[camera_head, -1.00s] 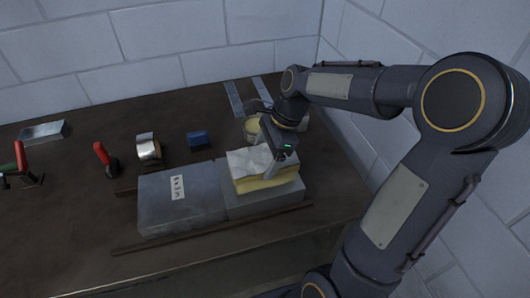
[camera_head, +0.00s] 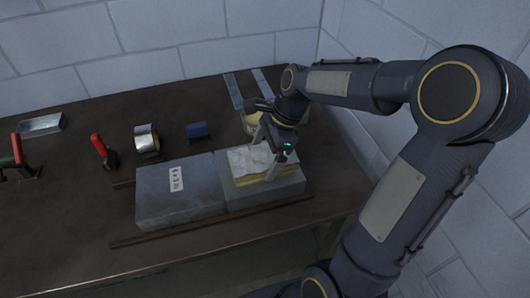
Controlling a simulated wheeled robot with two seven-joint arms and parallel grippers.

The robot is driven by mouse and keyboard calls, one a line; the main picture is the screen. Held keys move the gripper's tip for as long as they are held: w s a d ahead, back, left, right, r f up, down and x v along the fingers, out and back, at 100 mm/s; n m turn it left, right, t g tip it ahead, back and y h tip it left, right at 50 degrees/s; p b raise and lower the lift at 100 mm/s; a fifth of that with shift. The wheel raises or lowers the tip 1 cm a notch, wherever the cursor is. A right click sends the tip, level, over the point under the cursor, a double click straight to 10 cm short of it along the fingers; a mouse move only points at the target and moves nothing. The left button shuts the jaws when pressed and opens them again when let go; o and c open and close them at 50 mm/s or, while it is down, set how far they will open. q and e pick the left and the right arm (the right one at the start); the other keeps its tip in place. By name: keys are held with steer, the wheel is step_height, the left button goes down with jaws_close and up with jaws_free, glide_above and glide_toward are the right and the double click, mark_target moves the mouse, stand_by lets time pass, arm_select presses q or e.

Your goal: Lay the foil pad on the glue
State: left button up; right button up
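The foil pad (camera_head: 250,160), with a crinkled silver top and a yellow side, lies flat at the right end of the grey duct piece (camera_head: 170,203). Its underside and any glue beneath it are hidden. My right gripper (camera_head: 261,158) is above the pad, one finger coming down near its front right edge and the other behind. Whether the fingers still press on the pad cannot be told. My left gripper is not in view.
A silver tape roll (camera_head: 146,140), a blue block (camera_head: 197,131) and a red-handled tool (camera_head: 103,151) stand behind the duct piece. A pale tub (camera_head: 249,122) is partly hidden by my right gripper. A silver tray (camera_head: 41,125) lies at left. The front left bench is clear.

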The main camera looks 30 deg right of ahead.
steer(key=shift+r, duration=0.1)
steer(key=v, duration=0.7)
steer(key=shift+d+r, duration=0.25)
steer(key=shift+r, duration=0.05)
stand_by(0.3)
steer(key=shift+s+a+r+n, duration=0.1)
steer(key=shift+s+a+n, duration=0.1)
steer(key=shift+s+n, duration=0.2)
steer(key=s+a+f+n+t, duration=0.1)
steer(key=s+a+n, duration=0.1)
steer(key=s+n, duration=0.3)
steer(key=s+a+f+n+t, duration=0.1)
steer(key=s+a+n+t, duration=0.1)
steer(key=s+n, duration=0.3)
steer(key=s+a+f+n+t, duration=0.1)
steer(key=s+a+n, duration=0.2)
steer(key=s+n, duration=0.2)
steer(key=shift+s+a+f+n+t, duration=0.1)
steer(key=shift+n+t, duration=0.05)
steer(key=shift+n, duration=0.7)
steer(key=shift+s+a+f+n+t, duration=0.1)
steer(key=shift+n+t, duration=0.05)
steer(key=shift+n, duration=0.7)
